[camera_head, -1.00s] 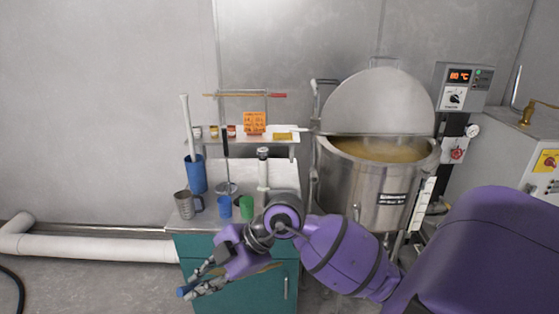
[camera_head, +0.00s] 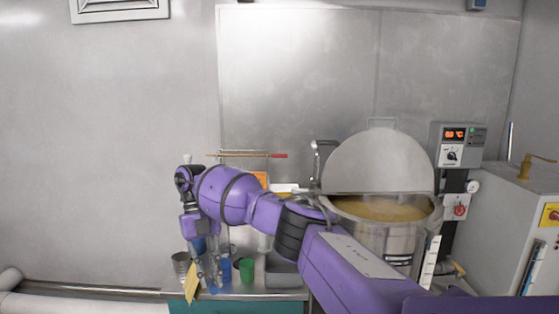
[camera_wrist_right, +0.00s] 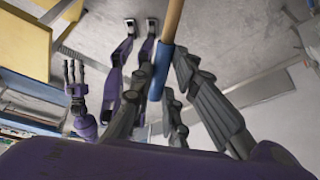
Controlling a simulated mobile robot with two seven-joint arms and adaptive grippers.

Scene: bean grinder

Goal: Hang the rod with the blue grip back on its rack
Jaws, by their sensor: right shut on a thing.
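The rod with the blue grip (camera_wrist_right: 158,78) is in my right gripper (camera_wrist_right: 160,72), whose grey fingers close around the blue part. The rod's pale wooden shaft runs up out of the right wrist view. In the head view the right gripper (camera_head: 208,282) points down at the left front of the bench, and a tan end of something shows beside its fingers. The rack (camera_head: 235,152) is a rail on the back wall, and a rod with a red grip (camera_head: 278,156) is on it. My left gripper (camera_wrist_right: 75,76) shows small in the right wrist view, fingers apart and empty.
A green cup (camera_head: 246,270), a blue cup (camera_head: 226,268) and a metal jug (camera_head: 181,265) stand on the bench near the gripper. A steel kettle (camera_head: 385,215) with a raised lid is to the right. My right arm covers much of the shelf.

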